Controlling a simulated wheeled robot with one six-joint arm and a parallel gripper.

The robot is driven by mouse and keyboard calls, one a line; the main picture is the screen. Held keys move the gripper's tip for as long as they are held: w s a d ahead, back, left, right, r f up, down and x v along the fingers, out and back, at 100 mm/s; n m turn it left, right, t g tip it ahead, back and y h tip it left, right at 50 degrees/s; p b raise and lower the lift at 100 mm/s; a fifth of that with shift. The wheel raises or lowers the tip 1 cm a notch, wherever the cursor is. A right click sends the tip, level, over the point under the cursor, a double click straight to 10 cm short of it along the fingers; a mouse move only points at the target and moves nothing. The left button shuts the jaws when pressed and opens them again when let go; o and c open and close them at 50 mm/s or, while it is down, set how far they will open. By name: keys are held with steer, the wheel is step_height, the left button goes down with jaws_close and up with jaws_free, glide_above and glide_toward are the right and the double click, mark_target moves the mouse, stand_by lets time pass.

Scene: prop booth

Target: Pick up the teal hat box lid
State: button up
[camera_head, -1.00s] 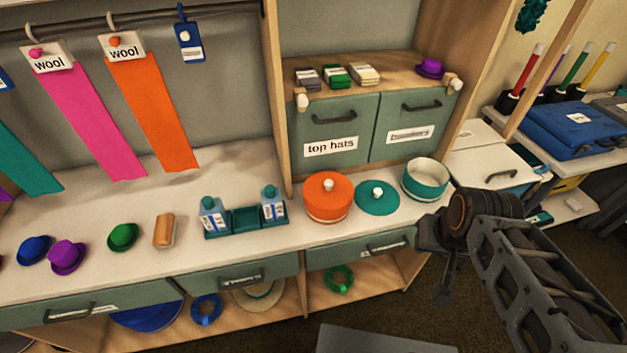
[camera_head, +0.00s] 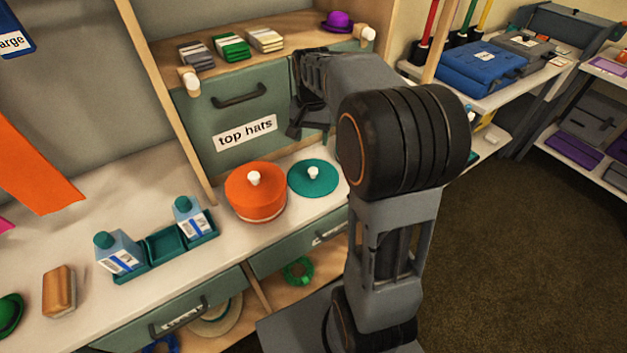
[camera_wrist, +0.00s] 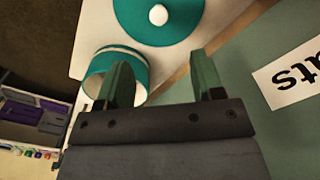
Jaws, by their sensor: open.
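The teal hat box lid (camera_head: 312,177) is a flat round disc with a white knob, lying on the white counter to the right of the orange hat box (camera_head: 256,192). It also shows at the top of the wrist view (camera_wrist: 160,15), beyond my fingertips. My gripper (camera_wrist: 165,75) is open, with nothing between its fingers. In the head view my gripper (camera_head: 297,128) hangs above and behind the lid, in front of the green drawers. The open teal hat box (camera_wrist: 118,70) shows in the wrist view, partly behind the left finger; my arm mostly hides it in the head view.
A teal tray (camera_head: 165,243) with two bottles stands left of the orange box. The "top hats" drawer (camera_head: 235,120) rises behind the counter. A shelf above holds folded cloths (camera_head: 231,47) and a purple hat (camera_head: 337,21). A wooden post (camera_head: 167,100) stands left of the drawer.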

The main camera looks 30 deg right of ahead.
glide_above(313, 169)
step_height(313, 169, down, 7)
steer(key=shift+f+b, duration=0.1)
steer(key=shift+b, duration=0.3)
steer(key=shift+f+b, duration=0.3)
steer(key=shift+f, duration=2.85)
steer(key=shift+c, duration=0.2)
steer(key=c, duration=1)
steer(key=shift+o, duration=0.2)
